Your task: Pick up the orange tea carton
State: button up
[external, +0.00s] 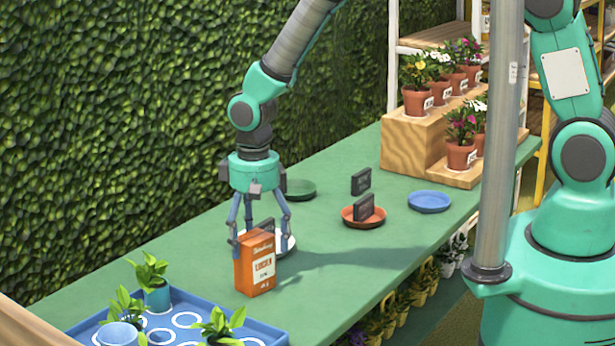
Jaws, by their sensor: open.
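The orange tea carton (256,263) stands upright on the green table (330,285), near the blue tray. It is an orange box with a white label on its front. My gripper (259,228) points down from above, with its fingers spread open around or just behind the carton's top. I cannot tell whether any finger touches the carton.
A blue tray (264,332) with potted plants stands at the front left. A terracotta saucer (377,219) holding a dark block (364,207), a blue plate (429,202) and a green dish (300,189) lie farther back. Wooden steps (410,147) hold flower pots. The table right of the carton is clear.

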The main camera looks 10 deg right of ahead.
aim_at(255, 261)
jog(key=shift+f, duration=0.15)
jog(key=shift+a+f+b, duration=0.15)
jog(key=shift+f+b, duration=0.1)
jog(key=shift+f, duration=1.05)
jog(key=shift+a+f+b, duration=0.15)
jog(key=shift+f+b, duration=0.1)
jog(key=shift+f, duration=1)
jog(key=shift+c, duration=0.5)
jog(key=c, duration=1.3)
